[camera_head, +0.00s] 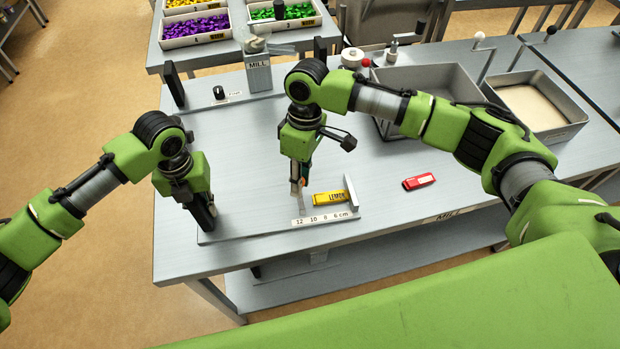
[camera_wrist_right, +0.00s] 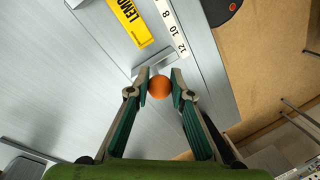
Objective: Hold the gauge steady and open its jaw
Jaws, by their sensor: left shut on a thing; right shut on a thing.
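The gauge is a flat grey plate with a white scale strip (camera_head: 322,219) at the front of the table, also visible in the right wrist view (camera_wrist_right: 172,28). Its upright end jaw (camera_head: 351,192) stands at the right. My right gripper (camera_wrist_right: 159,88) is shut on the orange knob (camera_wrist_right: 158,87) of the sliding jaw (camera_wrist_right: 152,63), near the 12 mark. In the head view this gripper (camera_head: 299,184) mostly hides the knob. A yellow LEMON block (camera_head: 330,197) lies between the jaws. My left gripper (camera_head: 205,215) is shut at the gauge's left end; what it grips is largely hidden.
A red block (camera_head: 419,181) lies on the table to the right. A MILL device (camera_head: 258,75) and a second gauge-like plate (camera_head: 232,98) stand behind. Grey bins (camera_head: 425,82) fill the back right. Trays of coloured pieces (camera_head: 195,30) sit farther back.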

